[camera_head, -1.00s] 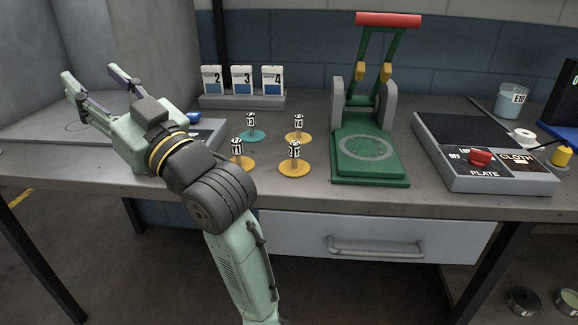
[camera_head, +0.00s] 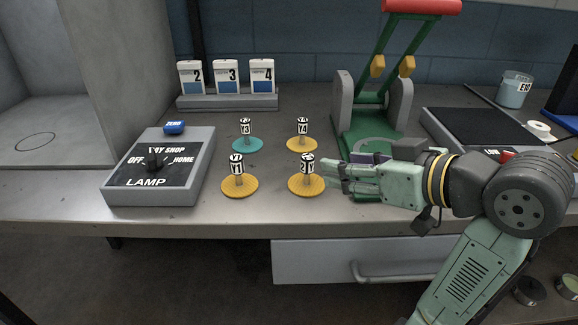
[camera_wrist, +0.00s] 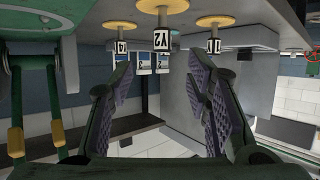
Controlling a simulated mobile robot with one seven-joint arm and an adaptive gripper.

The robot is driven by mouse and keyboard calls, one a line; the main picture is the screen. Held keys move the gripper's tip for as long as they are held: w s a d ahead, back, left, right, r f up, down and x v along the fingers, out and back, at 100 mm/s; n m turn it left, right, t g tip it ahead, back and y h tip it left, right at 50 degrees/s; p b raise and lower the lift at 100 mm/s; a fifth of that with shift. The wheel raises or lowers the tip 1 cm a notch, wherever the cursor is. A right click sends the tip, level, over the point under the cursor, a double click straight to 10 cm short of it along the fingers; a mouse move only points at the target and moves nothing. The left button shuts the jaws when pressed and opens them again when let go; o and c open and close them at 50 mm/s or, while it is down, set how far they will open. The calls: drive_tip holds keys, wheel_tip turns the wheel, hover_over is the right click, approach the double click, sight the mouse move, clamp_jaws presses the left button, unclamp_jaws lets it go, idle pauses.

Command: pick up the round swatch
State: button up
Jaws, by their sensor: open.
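Several round discs with upright numbered posts stand on the bench. The front right yellow disc (camera_head: 304,187) has a post (camera_head: 307,164) that looks like 72. A yellow disc (camera_head: 239,187) marked 71 is at front left, a teal disc (camera_head: 247,145) marked 73 behind it, and a yellow disc (camera_head: 301,145) marked 74 at back right. My gripper (camera_head: 338,173) is open and low, just right of the front right post. In the wrist view, which is upside down, that post (camera_wrist: 162,42) shows ahead, between my open fingers. Neither finger visibly grips it.
A green press (camera_head: 378,120) stands behind my gripper, partly hidden. A lamp switch box (camera_head: 150,190) is at left, and a rack of numbered cards (camera_head: 228,101) is behind the discs. The bench front edge is clear.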

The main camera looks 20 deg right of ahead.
sight(312, 162)
drive_tip(key=p+x, duration=0.2)
drive_tip(key=x, duration=0.8)
drive_tip(key=shift+w+a+f, duration=0.1)
drive_tip(key=shift+a+f, duration=0.1)
clamp_jaws()
idle(0.3)
